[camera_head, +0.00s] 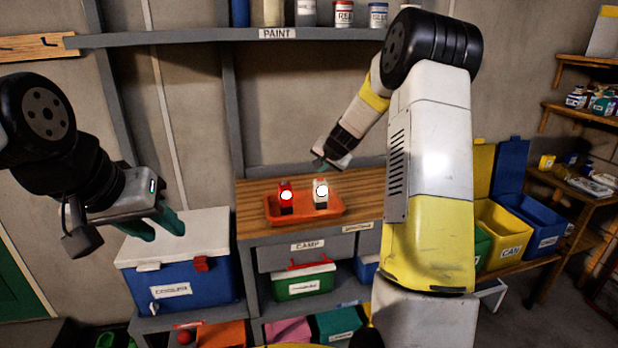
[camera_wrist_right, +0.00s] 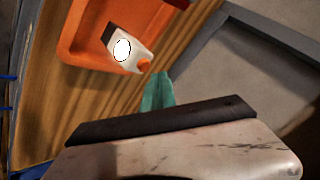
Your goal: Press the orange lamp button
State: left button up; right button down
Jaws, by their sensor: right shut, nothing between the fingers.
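An orange tray (camera_head: 330,214) on the wooden bench top holds a red lamp (camera_head: 286,200) and a white lamp (camera_head: 321,201), both with glowing round faces. In the right wrist view the white lamp (camera_wrist_right: 131,54) has a small orange button (camera_wrist_right: 144,66) at its end nearest my fingers. My right gripper (camera_head: 320,165) is above and behind the tray. Its teal fingertips (camera_wrist_right: 158,88) are shut, empty, and appear close to the orange button; I cannot tell whether they touch it. My left gripper (camera_head: 162,230) is open and empty over the cooler at the left.
The blue cooler (camera_head: 190,285) with a white lid stands left of the bench (camera_head: 260,222). A paint shelf (camera_head: 220,38) runs above. Yellow and blue bins (camera_head: 502,228) stand at the right. My right arm covers the bench's right part.

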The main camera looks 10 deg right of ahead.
aim_at(321, 181)
jog(key=shift+f, duration=0.45)
jog(key=shift+f, duration=0.45)
dwell(0.4)
jog(key=shift+r, duration=0.95)
notch_tip(321, 181, up, 6)
dwell(0.5)
